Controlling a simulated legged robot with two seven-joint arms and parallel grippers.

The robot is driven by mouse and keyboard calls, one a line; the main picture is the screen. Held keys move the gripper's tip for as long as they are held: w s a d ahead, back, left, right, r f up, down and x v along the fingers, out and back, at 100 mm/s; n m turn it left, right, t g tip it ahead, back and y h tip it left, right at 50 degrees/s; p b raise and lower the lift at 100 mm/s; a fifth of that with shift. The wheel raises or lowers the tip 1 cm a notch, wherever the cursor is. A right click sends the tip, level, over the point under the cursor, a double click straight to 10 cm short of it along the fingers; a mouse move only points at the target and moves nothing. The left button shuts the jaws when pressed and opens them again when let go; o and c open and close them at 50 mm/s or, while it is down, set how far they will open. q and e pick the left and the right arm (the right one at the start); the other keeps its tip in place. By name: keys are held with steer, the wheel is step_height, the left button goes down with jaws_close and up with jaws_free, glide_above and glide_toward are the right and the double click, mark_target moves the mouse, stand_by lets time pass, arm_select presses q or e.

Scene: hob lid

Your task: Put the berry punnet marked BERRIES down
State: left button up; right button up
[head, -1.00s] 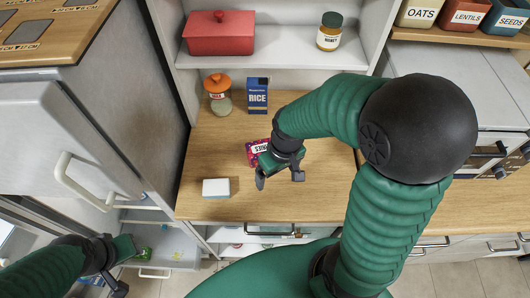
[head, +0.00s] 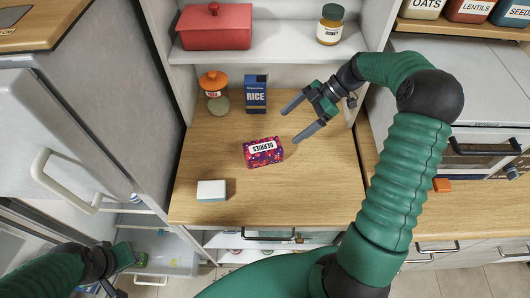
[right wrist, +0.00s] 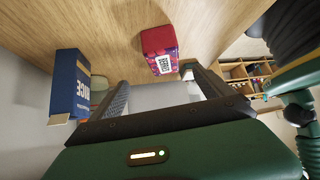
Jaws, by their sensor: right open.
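The berry punnet (head: 264,154), dark red with a white BERRIES label, rests on the wooden counter (head: 215,155). It also shows in the right wrist view (right wrist: 159,49), beyond my fingers. My right gripper (head: 289,123) is open and empty, apart from the punnet, above the counter to its upper right. My left gripper (head: 128,274) is at the lower left, by the pulled-out drawer of the fridge; its fingers are partly cut off and I cannot tell their state.
A blue rice box (head: 256,95) and an orange-lidded jar (head: 214,92) stand at the back. A white and blue block (head: 212,190) lies near the front left. A red lidded pot (head: 214,27) and honey jar (head: 330,25) are on the shelf. The counter's right front is clear.

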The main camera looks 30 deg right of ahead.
mark_target(257, 153)
steer(key=x, duration=0.7)
steer(key=a+r+p+x, duration=0.1)
steer(key=x, duration=0.2)
steer(key=shift+a+f, duration=0.1)
steer(key=shift+f, duration=0.15)
steer(key=p+x, duration=0.1)
steer(key=x, duration=0.3)
steer(key=shift+s+f+p, duration=0.15)
steer(key=shift+f+p, duration=0.1)
steer(key=shift+p, duration=0.1)
steer(key=shift+a+f, duration=0.3)
steer(key=shift+a, duration=0.3)
steer(key=c, duration=0.4)
arm_select(q)
steer(key=r, duration=0.2)
steer(key=shift+a+r, duration=0.3)
steer(key=shift+a, duration=0.1)
arm_select(e)
steer(key=c, duration=1.5)
